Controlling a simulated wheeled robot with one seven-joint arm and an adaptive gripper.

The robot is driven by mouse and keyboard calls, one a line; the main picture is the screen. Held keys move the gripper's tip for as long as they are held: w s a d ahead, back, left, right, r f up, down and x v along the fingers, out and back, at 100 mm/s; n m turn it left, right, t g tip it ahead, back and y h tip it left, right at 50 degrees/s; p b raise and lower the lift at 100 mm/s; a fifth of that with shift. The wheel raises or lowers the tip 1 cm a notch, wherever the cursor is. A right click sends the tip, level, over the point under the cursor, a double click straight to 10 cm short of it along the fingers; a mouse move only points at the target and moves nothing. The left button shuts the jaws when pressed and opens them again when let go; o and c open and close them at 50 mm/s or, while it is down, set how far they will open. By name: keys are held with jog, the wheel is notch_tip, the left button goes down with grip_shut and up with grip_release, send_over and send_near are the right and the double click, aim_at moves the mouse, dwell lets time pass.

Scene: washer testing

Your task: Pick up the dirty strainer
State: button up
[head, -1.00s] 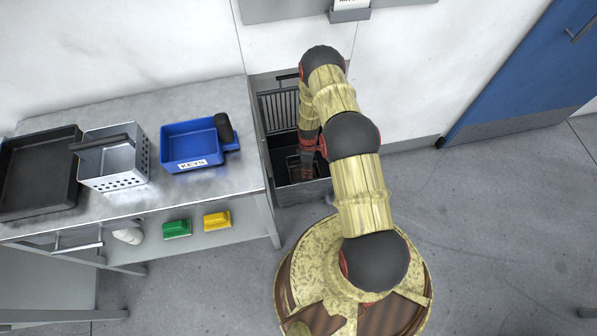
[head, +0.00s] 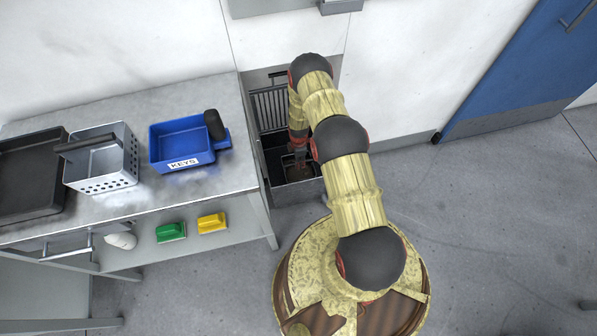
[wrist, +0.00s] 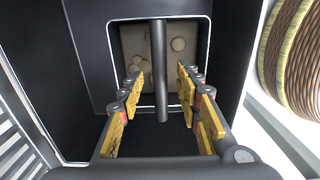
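The dirty strainer (wrist: 138,45) sits in the dark open bin below the wall opening. Its box shape has a pale rim and brown, spotted grime inside. Its dark bar handle (wrist: 160,88) runs up the middle of the wrist view. My gripper (wrist: 160,75) is open over the strainer, with one yellow-padded finger on each side of the handle. Gaps show between the handle and both fingers. In the head view my gripper (head: 300,152) reaches down into the bin, and my arm and gripper hide part of the strainer.
The dark bin (head: 298,191) has walls close around my gripper, with a grating (head: 271,107) behind. On the metal table (head: 205,184) stand a clean perforated strainer (head: 106,183), a blue KEYS tray (head: 182,146) and a dark tray (head: 30,178). Floor to the right is clear.

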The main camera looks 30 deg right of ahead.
notch_tip(320, 180, down, 3)
jog(key=shift+r+b, duration=0.2)
jog(key=shift+b, duration=0.2)
jog(key=shift+r, duration=0.1)
grip_shut()
dwell(0.8)
